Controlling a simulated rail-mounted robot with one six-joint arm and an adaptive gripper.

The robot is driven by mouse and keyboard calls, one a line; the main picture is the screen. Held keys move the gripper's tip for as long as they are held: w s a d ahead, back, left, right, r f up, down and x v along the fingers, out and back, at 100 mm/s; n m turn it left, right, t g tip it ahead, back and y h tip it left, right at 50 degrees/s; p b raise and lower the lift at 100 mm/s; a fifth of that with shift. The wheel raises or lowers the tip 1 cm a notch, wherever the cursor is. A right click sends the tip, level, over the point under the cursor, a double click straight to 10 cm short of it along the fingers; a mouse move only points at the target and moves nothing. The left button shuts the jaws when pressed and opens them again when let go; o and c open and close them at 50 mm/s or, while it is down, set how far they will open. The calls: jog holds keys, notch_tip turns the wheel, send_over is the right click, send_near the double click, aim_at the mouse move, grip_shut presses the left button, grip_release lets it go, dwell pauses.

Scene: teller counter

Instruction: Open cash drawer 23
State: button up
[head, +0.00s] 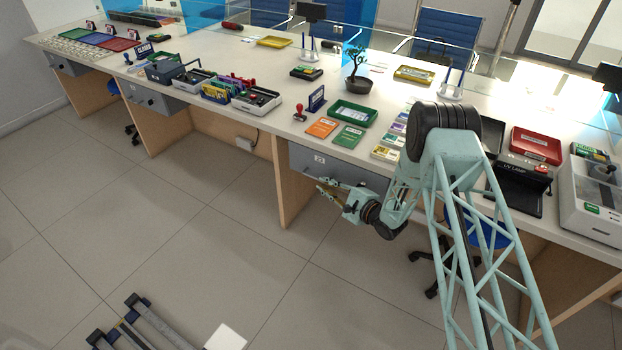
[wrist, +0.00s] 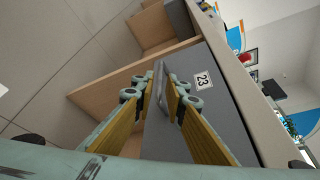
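Drawer 23 is a grey drawer front (head: 345,170) under the counter, with a white number label (head: 319,159). In the wrist view the grey front (wrist: 205,72) shows the label "23" (wrist: 202,80) clearly. The drawer looks shut. Its grey bar handle (wrist: 159,77) stands out from the front. My gripper (head: 323,189) is in front of the drawer, at the handle. In the wrist view my gripper (wrist: 162,88) is open, with its two yellow-faced fingers on either side of the handle. I cannot tell whether either finger touches it.
The wooden counter panel (head: 285,180) stands just left of the drawer. The white counter top (head: 300,142) above holds a green tray (head: 353,113), cards and a stamp. A blue chair (head: 484,232) is partly behind my arm. The floor in front is open.

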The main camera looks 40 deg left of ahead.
aim_at(311, 177)
jog(key=b+x, duration=0.1)
jog(key=x, duration=0.8)
jog(key=shift+b, duration=0.3)
grip_shut()
jog(key=shift+s, duration=0.2)
jog(key=s+d+p, duration=0.2)
jog(key=s, duration=1.2)
jog(key=s+d+p, duration=0.2)
jog(key=s, duration=1.2)
jog(key=shift+s+d, duration=0.2)
jog(key=shift+d, duration=0.15)
